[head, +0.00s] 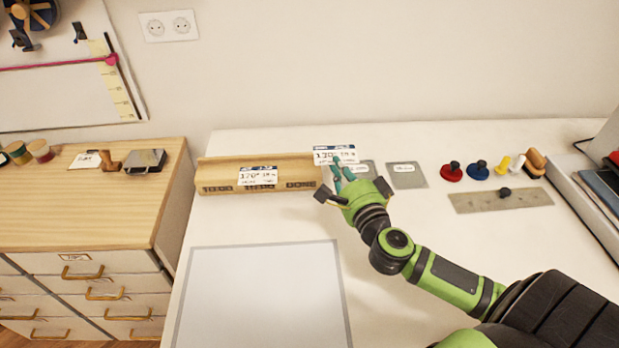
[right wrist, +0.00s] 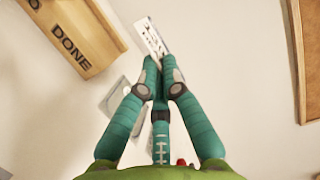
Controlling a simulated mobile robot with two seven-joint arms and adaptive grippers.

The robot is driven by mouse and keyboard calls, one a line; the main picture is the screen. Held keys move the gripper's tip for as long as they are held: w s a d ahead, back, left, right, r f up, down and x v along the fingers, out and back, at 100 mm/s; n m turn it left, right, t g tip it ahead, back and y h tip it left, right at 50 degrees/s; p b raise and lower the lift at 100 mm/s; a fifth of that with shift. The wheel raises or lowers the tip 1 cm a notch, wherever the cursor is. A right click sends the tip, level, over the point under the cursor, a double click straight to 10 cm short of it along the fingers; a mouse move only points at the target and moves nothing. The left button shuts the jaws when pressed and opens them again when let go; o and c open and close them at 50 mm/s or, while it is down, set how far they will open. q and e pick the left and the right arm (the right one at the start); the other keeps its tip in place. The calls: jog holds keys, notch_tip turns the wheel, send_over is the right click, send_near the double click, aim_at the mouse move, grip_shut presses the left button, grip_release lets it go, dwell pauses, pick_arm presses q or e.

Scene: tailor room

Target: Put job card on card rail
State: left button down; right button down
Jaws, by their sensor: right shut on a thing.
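A white job card (head: 335,153) with a dark blue top strip and printed figures is held by my right gripper (head: 341,170), at the right end of the card rail. In the right wrist view the fingers (right wrist: 160,75) pinch the card (right wrist: 151,38) at its lower edge. The wooden card rail (head: 222,172) lies along the back of the white table, with lettered sections on its front. Its right section reads DONE (right wrist: 72,48). A similar card (head: 258,176) stands in the middle of the rail. The held card is beside the rail, apart from it. My left gripper is out of view.
Red (head: 451,171) and blue (head: 478,170) knobbed pieces, small stamps and a metal strip (head: 500,198) are farther right. A pale mat (head: 263,295) fills the table's front left. A wooden drawer cabinet (head: 90,225) stands left.

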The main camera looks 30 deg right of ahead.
aim_at(298, 176)
jog(key=w+a+f+b, duration=0.1)
jog(key=w+f, duration=0.1)
jog(key=f, duration=0.1)
jog(key=w+a+f+b, duration=0.1)
jog(key=w+a+f, duration=0.1)
jog(key=w+f, duration=0.1)
jog(key=w+a+f, duration=0.1)
jog(key=w+f, duration=0.1)
jog(key=f, duration=0.1)
jog(key=shift+w+a+f+b, duration=0.2)
jog(key=shift+w+a+b, duration=0.1)
jog(key=shift+a+b, duration=0.1)
jog(key=c, duration=1.8)
grip_release()
jog(key=shift+f, duration=0.15)
jog(key=shift+c, duration=0.2)
jog(key=o, duration=0.4)
